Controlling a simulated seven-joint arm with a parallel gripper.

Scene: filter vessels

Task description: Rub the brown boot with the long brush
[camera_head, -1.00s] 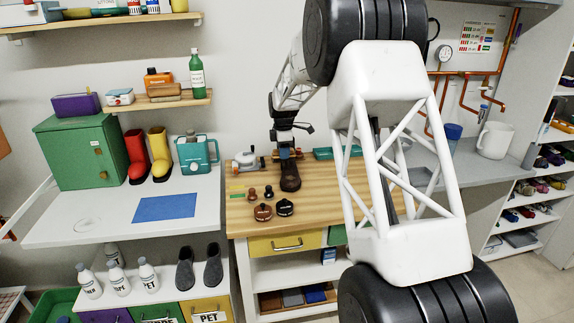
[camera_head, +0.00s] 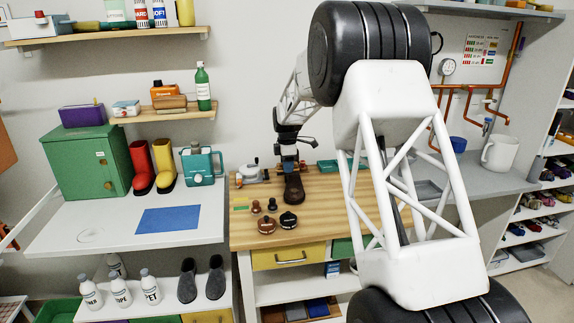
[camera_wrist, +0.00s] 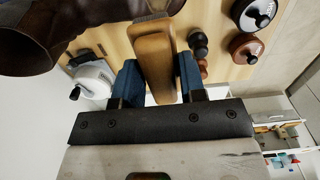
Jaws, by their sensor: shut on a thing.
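The brown boot (camera_head: 293,188) stands on the wooden workbench (camera_head: 345,205) and is dark brown. In the wrist view the boot (camera_wrist: 25,42) fills the top left, with its foot stretching along the top edge. My gripper (camera_head: 289,166) is at the boot in the head view. In the wrist view my gripper (camera_wrist: 158,78) has its blue fingers shut on the long brush (camera_wrist: 153,52), which has a light wooden body. The brush's far end overlaps the boot's foot; I cannot tell whether they touch. Its bristles are not clearly visible.
A black-lidded tin (camera_head: 288,220) and a brown tin (camera_head: 267,226) stand at the bench's front, with small dark knobbed items (camera_head: 271,204) behind. A white-and-grey device (camera_head: 249,173) is left of the boot. The bench's front right is clear, partly hidden by my arm.

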